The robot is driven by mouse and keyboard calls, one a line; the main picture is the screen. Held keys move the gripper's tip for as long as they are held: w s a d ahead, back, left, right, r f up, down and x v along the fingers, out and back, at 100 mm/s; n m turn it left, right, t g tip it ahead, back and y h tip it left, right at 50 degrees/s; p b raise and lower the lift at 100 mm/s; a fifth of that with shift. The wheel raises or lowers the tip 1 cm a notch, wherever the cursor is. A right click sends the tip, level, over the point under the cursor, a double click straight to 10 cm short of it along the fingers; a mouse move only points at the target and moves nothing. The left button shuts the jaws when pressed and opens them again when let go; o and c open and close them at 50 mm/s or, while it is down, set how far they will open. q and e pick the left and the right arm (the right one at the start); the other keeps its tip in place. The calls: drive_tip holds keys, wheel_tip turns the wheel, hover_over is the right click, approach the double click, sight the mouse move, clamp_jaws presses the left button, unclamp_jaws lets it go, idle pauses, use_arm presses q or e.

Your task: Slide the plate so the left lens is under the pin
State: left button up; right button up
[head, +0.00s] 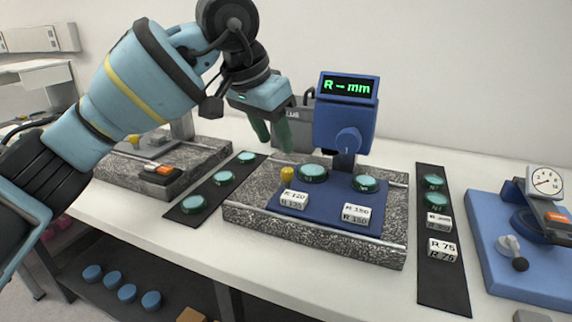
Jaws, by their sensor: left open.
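The blue plate (325,206) lies on a speckled granite base (310,238) between two rails. The left lens (313,172), a teal disc, sits on it behind a block marked R 120 (294,199). The right lens (366,182) sits behind a block marked R 150 (356,214). A yellow knob (287,172) stands at the plate's left end. The blue gauge head (346,128) is above, between the two lenses; its pin tip is not clear. My left gripper (277,147) is open, its green fingers above and behind the yellow knob, apparently not touching it. My right gripper is out of view.
A dark mat with several lenses (223,178) lies left of the base. Another mat (442,284) with lenses and R blocks lies right. A blue stand with a dial gauge (545,182) is far right. A display (347,88) reads R – mm. Another granite instrument (205,152) stands back left.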

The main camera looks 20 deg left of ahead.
sight(287, 170)
use_arm(q)
drive_tip(key=b+x, duration=0.1)
drive_tip(key=x, duration=0.6)
drive_tip(key=shift+w+f, duration=0.1)
drive_tip(key=shift+f, duration=0.3)
clamp_jaws()
